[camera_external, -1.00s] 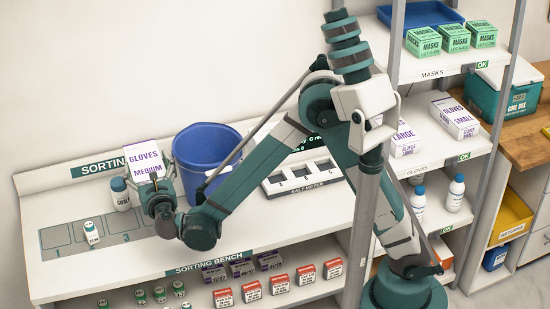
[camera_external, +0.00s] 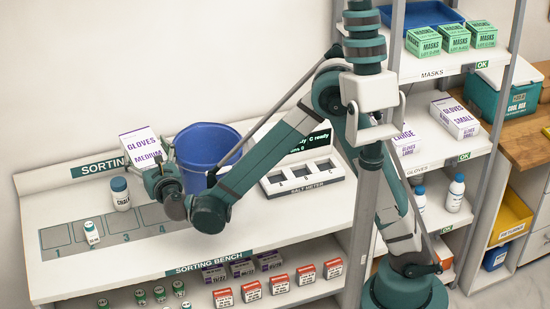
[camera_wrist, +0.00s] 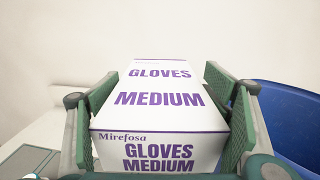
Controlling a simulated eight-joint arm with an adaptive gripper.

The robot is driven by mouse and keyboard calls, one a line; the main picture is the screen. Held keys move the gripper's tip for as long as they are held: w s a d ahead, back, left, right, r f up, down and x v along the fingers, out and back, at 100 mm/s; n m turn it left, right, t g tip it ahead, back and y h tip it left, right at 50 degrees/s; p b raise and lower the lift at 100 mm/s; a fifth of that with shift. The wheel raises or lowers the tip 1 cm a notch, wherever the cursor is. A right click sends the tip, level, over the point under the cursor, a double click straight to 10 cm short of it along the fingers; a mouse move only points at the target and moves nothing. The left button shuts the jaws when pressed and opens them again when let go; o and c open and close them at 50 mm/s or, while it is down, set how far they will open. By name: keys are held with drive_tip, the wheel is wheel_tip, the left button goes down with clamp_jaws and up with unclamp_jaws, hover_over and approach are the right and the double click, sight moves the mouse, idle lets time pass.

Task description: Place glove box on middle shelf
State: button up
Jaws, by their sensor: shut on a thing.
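The glove box (camera_external: 140,146) is white with purple lettering that reads GLOVES MEDIUM. My gripper (camera_external: 158,172) is shut on it and holds it above the sorting bench. In the wrist view the glove box (camera_wrist: 165,95) sits between my two green finger pads, which press on its sides. The middle shelf (camera_external: 420,163) is on the rack at the right and bears a GLOVES label. A glove box marked SMALL (camera_external: 455,118) and one marked LARGE (camera_external: 404,142) stand on it. The LARGE one is partly hidden by my arm.
A blue bin (camera_external: 207,150) stands on the bench just right of my gripper. A white bottle (camera_external: 120,194) and a small vial (camera_external: 91,232) stand at the left. The salt meter (camera_external: 303,178) lies between the bin and the rack. Green mask boxes (camera_external: 453,38) fill part of the upper shelf.

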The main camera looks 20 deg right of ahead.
sight(150, 144)
drive_tip(key=w+r, duration=0.1)
drive_tip(key=w+d+r+n+y, duration=0.1)
drive_tip(key=w+d+r+y+p, duration=0.1)
drive_tip(key=shift+d+r+n, duration=0.1)
drive_tip(key=shift+r+n, duration=0.2)
drive_tip(key=shift+r, duration=0.1)
drive_tip(key=d+r+y, duration=0.1)
drive_tip(key=w+d+r+n+g+y, duration=0.1)
drive_tip(key=d, duration=0.1)
drive_tip(key=shift+w+d+n+y, duration=0.1)
drive_tip(key=shift+w+n+y, duration=0.05)
drive_tip(key=shift+n+y, duration=0.2)
drive_tip(key=d+n+y, duration=0.1)
drive_tip(key=d, duration=0.2)
drive_tip(key=s+d+r+g+y+b, duration=0.1)
drive_tip(key=d, duration=0.2)
drive_tip(key=s+d+n+g+y+b, duration=0.1)
drive_tip(key=d+y, duration=0.1)
drive_tip(key=d, duration=0.1)
drive_tip(key=shift+r+n, duration=0.3)
drive_tip(key=shift+n, duration=0.05)
drive_tip(key=shift+s+d+r+n+g+y, duration=0.1)
drive_tip(key=shift+s+d+n+g+y, duration=0.25)
drive_tip(key=shift+s+d+g, duration=0.3)
drive_tip(key=shift+s+a, duration=1.1)
drive_tip(key=shift+a, duration=0.2)
drive_tip(key=shift+s+a, duration=1.1)
drive_tip(key=shift+a, duration=0.2)
drive_tip(key=shift+r, duration=0.1)
